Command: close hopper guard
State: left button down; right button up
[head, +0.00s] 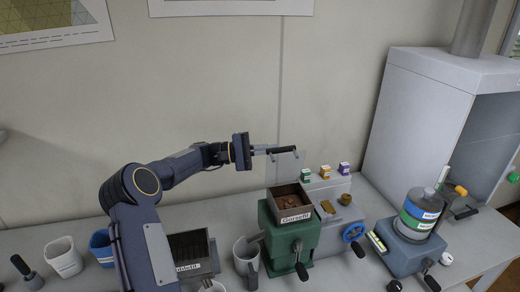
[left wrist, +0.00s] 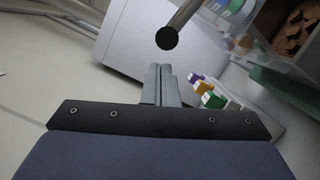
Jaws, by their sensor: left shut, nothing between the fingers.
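The hopper (head: 291,212) is an open square tray with brown lumps inside, on a green machine (head: 292,244). A clear guard panel (head: 287,168) appears to stand raised behind it, faint against the wall. A dark handle bar (head: 283,150) is at its top. My left gripper (head: 268,150) is shut and empty, its fingertips close to the left part of the bar; contact cannot be told. In the left wrist view the shut fingers (left wrist: 162,84) point towards a bar with a dark round end (left wrist: 167,38), and the hopper's lumps (left wrist: 300,25) show top right. My right gripper is not seen.
Three small boxes (head: 324,172) stand behind the machine. A grey jug (head: 246,254) stands left of it. A blue-grey device with a bottle (head: 418,210) and a white cabinet (head: 430,110) are to the right. My left arm covers part of the bench at left.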

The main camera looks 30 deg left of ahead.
pick_arm(q)
jog(key=shift+s+d+r, duration=0.2)
jog(key=shift+s+d, duration=0.15)
jog(key=shift+d, duration=0.1)
